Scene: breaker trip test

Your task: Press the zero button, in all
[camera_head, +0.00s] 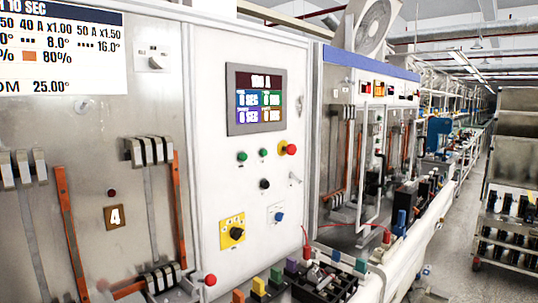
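A white control panel (207,175) stands in the middle, with a screen (256,100) near its top. Below the screen are two green buttons, a left one (242,156) and a right one (263,152), and a red button (291,149) on a yellow base. A black button (264,184) sits lower. A black knob on a yellow plate (232,232) is at the lower left, and a blue button (279,216) on a pale plate is to its right. No readable label tells me which is the zero button. Neither of my grippers is in view.
Copper bars (68,230) and metal clamps (150,150) fill the left bay. Coloured blocks (258,286) and a black device (325,284) line the front ledge. A rack cart (510,230) stands right of the open aisle (450,255).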

